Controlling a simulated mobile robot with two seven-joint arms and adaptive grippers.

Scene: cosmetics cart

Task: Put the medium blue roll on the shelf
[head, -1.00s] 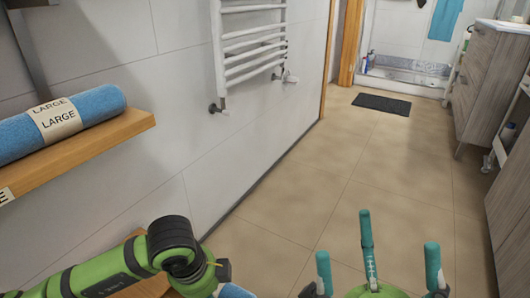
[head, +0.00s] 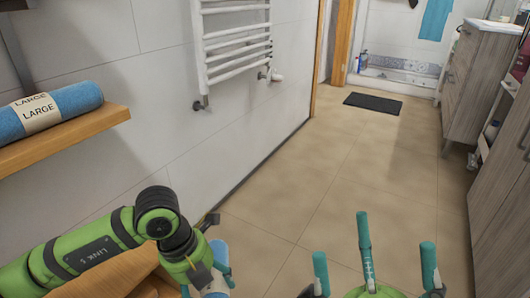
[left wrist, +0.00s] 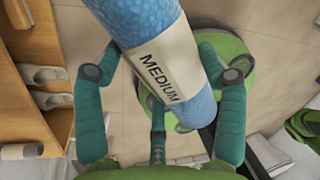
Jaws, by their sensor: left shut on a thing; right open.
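The medium blue roll (left wrist: 190,98), with a white band reading MEDIUM, is between the fingers of my left gripper (left wrist: 165,80) in the left wrist view. That gripper is shut on it. In the head view only a small part of the roll (head: 219,256) shows at the bottom, beside my left wrist. The wooden shelf (head: 105,119) is on the wall at the left. A blue roll with a LARGE label (head: 75,98) lies on it. My right gripper (head: 373,258) is open and empty at the bottom right, over the floor.
A white towel rail (head: 235,45) hangs on the wall beyond the shelf. A wooden rack with slippers (left wrist: 45,75) shows in the left wrist view. Grey cabinets (head: 495,180) line the right side. A dark mat (head: 373,103) lies far off; the floor between is clear.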

